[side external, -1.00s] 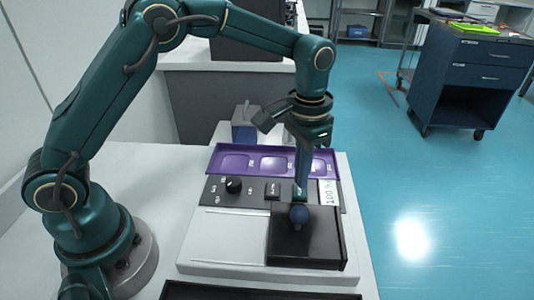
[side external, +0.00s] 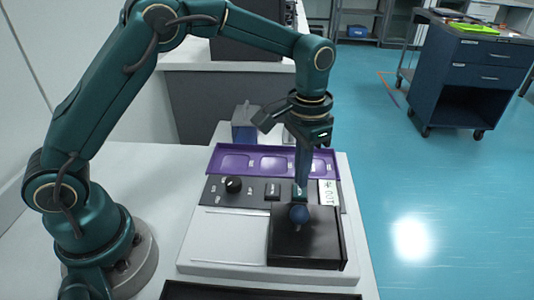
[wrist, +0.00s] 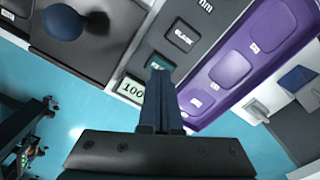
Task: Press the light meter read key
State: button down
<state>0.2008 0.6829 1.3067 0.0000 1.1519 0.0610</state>
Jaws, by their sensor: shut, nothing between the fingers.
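The light meter (side external: 225,222) is a pale flat instrument with a black control strip, a round knob (side external: 233,185) and a dark lidded box at its right front. A key marked BLANK (wrist: 182,37) is beside my fingers in the wrist view; it also shows in the side view (side external: 272,191). A small display (wrist: 132,88) reads 100. My gripper (side external: 301,184) is shut and empty, pointing down at the strip between the BLANK key and the display. A key spot under the fingertips is mostly hidden, and I cannot tell if they touch it.
A purple tray (side external: 237,163) with shallow recesses lies right behind the control strip. The black box lid (side external: 318,240) with a blue ball knob (side external: 299,214) stands close in front of my fingers. A blue-grey block (side external: 244,131) is farther back. The table at left is clear.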

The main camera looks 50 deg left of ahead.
jog(key=shift+f, duration=0.9)
dwell(0.9)
dwell(0.4)
notch_tip(320, 180, up, 8)
dwell(0.8)
